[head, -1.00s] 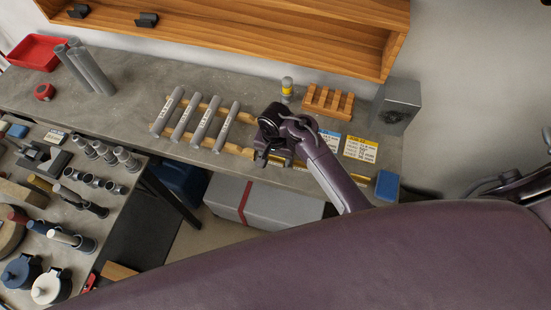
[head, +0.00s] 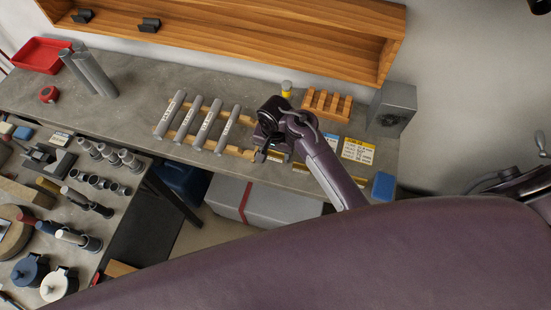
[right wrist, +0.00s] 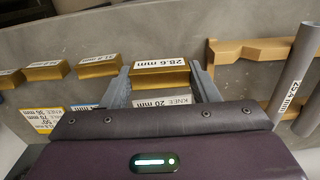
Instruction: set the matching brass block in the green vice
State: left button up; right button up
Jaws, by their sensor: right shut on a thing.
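A brass block labelled 28.6 mm (right wrist: 160,78) sits between the two fingers of my right gripper (right wrist: 161,84), which is shut on it. In the head view my right gripper (head: 262,152) is at the front edge of the back bench, just right of the rack of grey tubes, and mostly hides the block. I cannot tell whether the block touches the bench. More labelled brass blocks stand in a row to the left in the right wrist view, the nearest of them (right wrist: 98,66) apart from my finger. I cannot make out a green vice. My left gripper is not in view.
Grey tubes (head: 210,122) lie on wooden rails left of my right gripper. A wooden rack (head: 327,104), a grey box (head: 391,108) and a blue block (head: 383,186) are to its right. The left bench (head: 118,212) is crowded with fittings. A wooden shelf (head: 230,38) hangs behind.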

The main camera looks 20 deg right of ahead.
aim_at(275, 159)
jog(key=shift+r, duration=2.35)
notch_tip(275, 159, down, 5)
jog(key=shift+f, duration=0.2)
notch_tip(275, 159, down, 3)
jog(key=shift+r+b, duration=0.1)
jog(key=shift+b, duration=0.9)
jog(key=shift+f+b, duration=0.5)
jog(key=shift+r, duration=0.15)
